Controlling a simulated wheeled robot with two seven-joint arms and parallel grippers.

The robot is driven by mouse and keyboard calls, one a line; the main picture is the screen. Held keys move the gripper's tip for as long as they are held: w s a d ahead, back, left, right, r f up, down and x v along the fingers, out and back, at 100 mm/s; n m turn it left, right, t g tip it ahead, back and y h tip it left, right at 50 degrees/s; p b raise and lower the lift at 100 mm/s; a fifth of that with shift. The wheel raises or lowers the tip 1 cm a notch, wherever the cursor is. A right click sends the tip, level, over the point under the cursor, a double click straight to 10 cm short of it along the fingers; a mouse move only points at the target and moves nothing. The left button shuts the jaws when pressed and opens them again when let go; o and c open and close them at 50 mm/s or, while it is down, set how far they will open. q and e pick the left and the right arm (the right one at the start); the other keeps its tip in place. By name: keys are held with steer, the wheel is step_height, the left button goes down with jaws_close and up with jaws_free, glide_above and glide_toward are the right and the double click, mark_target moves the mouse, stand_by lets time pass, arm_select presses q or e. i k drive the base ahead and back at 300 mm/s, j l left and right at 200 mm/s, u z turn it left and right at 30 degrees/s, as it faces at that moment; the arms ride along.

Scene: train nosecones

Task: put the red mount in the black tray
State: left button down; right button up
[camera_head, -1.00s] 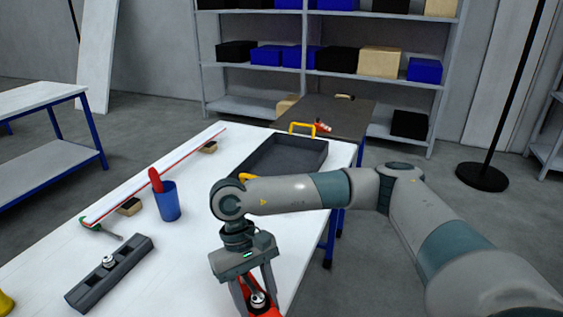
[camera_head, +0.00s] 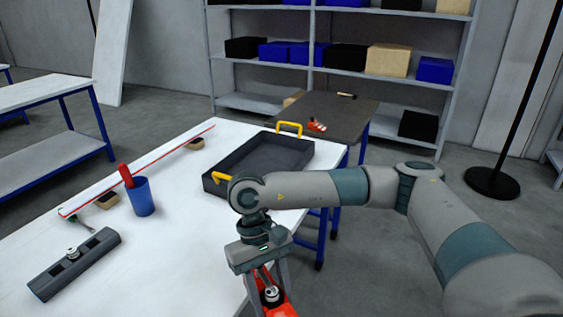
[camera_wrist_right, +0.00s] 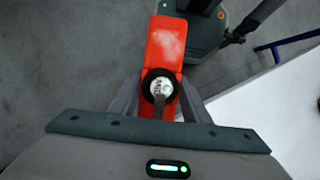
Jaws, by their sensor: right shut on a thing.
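The red mount (camera_head: 283,309) is held in my right gripper (camera_head: 272,292), low at the bottom of the head view. In the right wrist view the mount (camera_wrist_right: 166,45) is a long red block with a round black-and-silver fitting (camera_wrist_right: 160,87). The right gripper (camera_wrist_right: 158,100) has its fingers on either side of this fitting. The mount hangs past the table's right edge, over the floor. The black tray (camera_head: 262,163) lies on the white table, beyond the gripper, with yellow handles. It looks empty, and my forearm hides its near right corner. My left gripper is not in view.
The white table (camera_head: 185,250) also holds a blue cup (camera_head: 142,196) with a red-handled item, a dark grey block (camera_head: 75,264) with a fitting, brushes and a long red-edged strip (camera_head: 140,168). A dark table (camera_head: 345,118) and shelves stand behind the tray.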

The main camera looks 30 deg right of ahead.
mark_target(252, 167)
steer(key=i+l+u, duration=0.1)
steer(key=l, duration=0.65)
steer(key=i+l+u, duration=0.1)
steer(key=l, duration=0.7)
steer(key=i+l, duration=0.1)
steer(key=l, duration=0.25)
steer(key=i+l+u, duration=0.1)
steer(key=l, duration=0.2)
steer(key=i+l, duration=0.1)
steer(key=l, duration=0.25)
steer(key=i+l, duration=0.1)
steer(key=l, duration=0.25)
steer(key=i+l, duration=0.25)
steer(key=i+l+u, duration=0.15)
steer(key=i+l, duration=0.15)
steer(key=l, duration=0.2)
steer(key=i+l, duration=0.25)
steer(key=l+u, duration=0.05)
steer(key=l, duration=0.05)
